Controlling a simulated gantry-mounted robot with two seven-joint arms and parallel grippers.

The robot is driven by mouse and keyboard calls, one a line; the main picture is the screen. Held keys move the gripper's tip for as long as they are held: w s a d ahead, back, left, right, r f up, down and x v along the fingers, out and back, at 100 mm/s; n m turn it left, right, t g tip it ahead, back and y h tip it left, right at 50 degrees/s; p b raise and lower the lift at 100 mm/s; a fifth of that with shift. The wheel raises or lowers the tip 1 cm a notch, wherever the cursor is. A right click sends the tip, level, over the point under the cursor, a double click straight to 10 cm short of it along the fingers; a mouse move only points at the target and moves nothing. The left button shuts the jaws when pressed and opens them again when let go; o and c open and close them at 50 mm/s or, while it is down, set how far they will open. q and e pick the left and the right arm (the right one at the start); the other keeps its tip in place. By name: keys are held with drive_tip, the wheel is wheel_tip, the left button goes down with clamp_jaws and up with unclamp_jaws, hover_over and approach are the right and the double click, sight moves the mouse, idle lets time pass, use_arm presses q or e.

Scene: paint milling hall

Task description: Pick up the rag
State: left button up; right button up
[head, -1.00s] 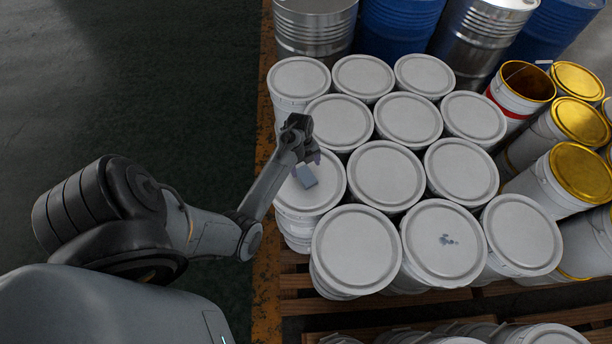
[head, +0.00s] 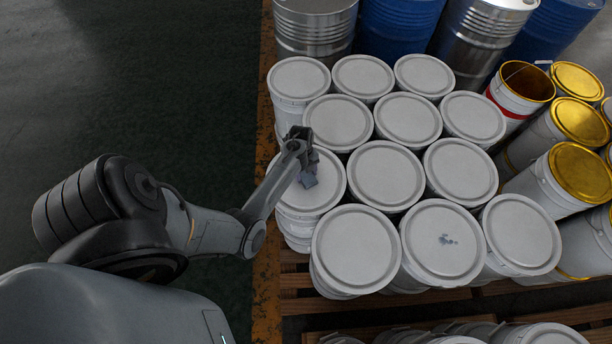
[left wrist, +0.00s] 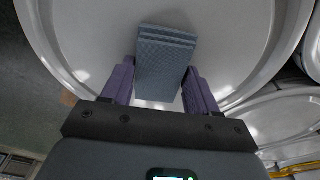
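The rag (head: 309,182) is a folded blue-grey cloth. It lies on the white lid of a pail (head: 288,196) at the left edge of the group. My left gripper (head: 307,168) is down at the rag in the head view and hides part of it. In the left wrist view, the rag (left wrist: 163,62) shows stacked folds and reaches between the two purple fingers of my left gripper (left wrist: 160,70). The fingers are spread, one on each side of it, with hardly any gap visible. My right gripper is in neither view.
Several white lidded pails (head: 385,172) stand close together on a wooden pallet (head: 300,282). Steel and blue drums (head: 398,25) stand behind, and gold-lidded pails (head: 578,172) at the right. The dark floor at left is clear.

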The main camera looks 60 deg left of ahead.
use_arm(q)
drive_tip(key=c, duration=0.4)
drive_tip(key=shift+o, duration=0.2)
drive_tip(key=shift+r, duration=0.15)
wheel_tip(320, 180, up, 28)
drive_tip(key=p, duration=0.9)
drive_tip(key=shift+p, duration=0.35)
